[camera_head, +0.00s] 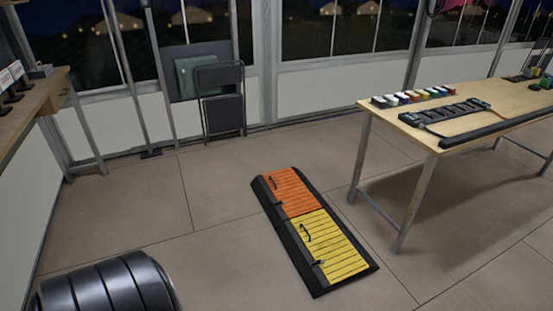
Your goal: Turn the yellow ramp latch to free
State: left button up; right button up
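A low black-framed ramp (293,252) lies flat on the floor in the middle of the view, with an orange panel (294,191) at the far end and a yellow panel (333,248) at the near end. On the left side of the yellow panel sit a thin black handle-like loop (305,232) and a small dark piece (318,263), which looks like the latch. The latch is too small to tell its setting. A similar dark handle (273,182) is on the orange panel.
A wooden table (417,140) with a power strip (446,112) and a row of coloured blocks (411,96) stands at right. A folded dark chair (222,99) leans at the back wall. A wooden counter (36,104) is at left.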

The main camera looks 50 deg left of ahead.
aim_at(317, 263)
jog(key=u, duration=1.1)
jog(key=i+z, duration=0.2)
jog(key=i, duration=0.5)
